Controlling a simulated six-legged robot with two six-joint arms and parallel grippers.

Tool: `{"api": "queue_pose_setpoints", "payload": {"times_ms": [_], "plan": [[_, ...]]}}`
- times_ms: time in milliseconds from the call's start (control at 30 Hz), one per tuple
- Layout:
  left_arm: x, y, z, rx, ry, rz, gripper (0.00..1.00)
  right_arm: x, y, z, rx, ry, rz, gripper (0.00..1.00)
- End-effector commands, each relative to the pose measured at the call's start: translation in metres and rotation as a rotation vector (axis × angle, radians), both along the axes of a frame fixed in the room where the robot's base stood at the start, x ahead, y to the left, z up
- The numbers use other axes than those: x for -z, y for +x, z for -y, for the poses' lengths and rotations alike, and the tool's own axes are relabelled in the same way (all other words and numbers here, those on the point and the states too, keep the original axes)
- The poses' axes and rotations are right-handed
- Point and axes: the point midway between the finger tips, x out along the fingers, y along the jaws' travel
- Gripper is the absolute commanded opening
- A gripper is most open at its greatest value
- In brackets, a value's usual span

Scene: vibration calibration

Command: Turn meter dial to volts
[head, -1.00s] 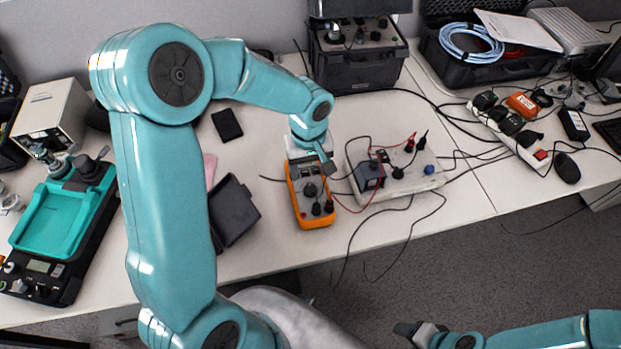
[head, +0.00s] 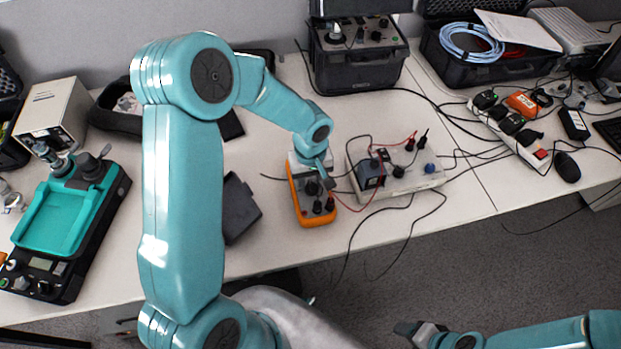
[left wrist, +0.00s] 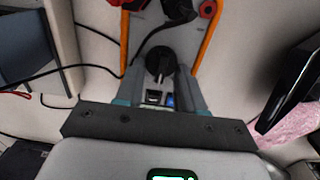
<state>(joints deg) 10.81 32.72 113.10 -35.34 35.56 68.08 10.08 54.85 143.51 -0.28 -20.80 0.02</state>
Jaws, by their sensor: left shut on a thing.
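The orange-edged multimeter (head: 312,216) lies on the bench near its front edge, and its grey face (left wrist: 139,22) shows in the left wrist view. Its black dial (left wrist: 159,64) sits between the fingers of my left gripper (left wrist: 160,70). In the head view the left gripper (head: 325,176) reaches down over the meter's dial and is shut on it. The fingers partly hide the dial, and its pointer setting cannot be read. My right gripper (head: 420,333) is at the bottom of the head view, off the bench; its jaws are unclear.
A white terminal box (head: 400,180) with leads stands right of the meter. A dark tray (head: 240,208) lies to the left, and a teal-topped instrument (head: 62,220) stands further left. A power strip (head: 512,130) and a black case (head: 357,62) are behind. Cables cross the bench.

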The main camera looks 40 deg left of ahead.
Motion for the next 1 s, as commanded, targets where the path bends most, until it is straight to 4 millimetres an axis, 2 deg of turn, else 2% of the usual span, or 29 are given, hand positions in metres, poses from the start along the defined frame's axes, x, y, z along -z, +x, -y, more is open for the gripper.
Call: {"api": "queue_pose_setpoints", "payload": {"times_ms": [167, 333, 700, 1000], "plan": [[0.002, 0.0, 0.0, -0.026, 0.0, 0.001, 0.07, 0.008, 0.0, 0.0, 0.0, 0.0, 0.0, 0.62], [0.005, 0.0, -0.001, -0.103, 0.0, 0.003, 0.07, 0.026, 0.0, 0.0, 0.0, 0.0, 0.0, 0.62], [0.005, -0.002, -0.002, -0.39, -0.001, 0.005, 0.07, 0.072, 0.0, 0.0, 0.0, 0.0, 0.0, 0.62], [0.002, -0.004, -0.002, -0.586, -0.001, 0.003, 0.07, 0.093, 0.0, 0.0, 0.0, 0.0, 0.0, 0.62]]}}
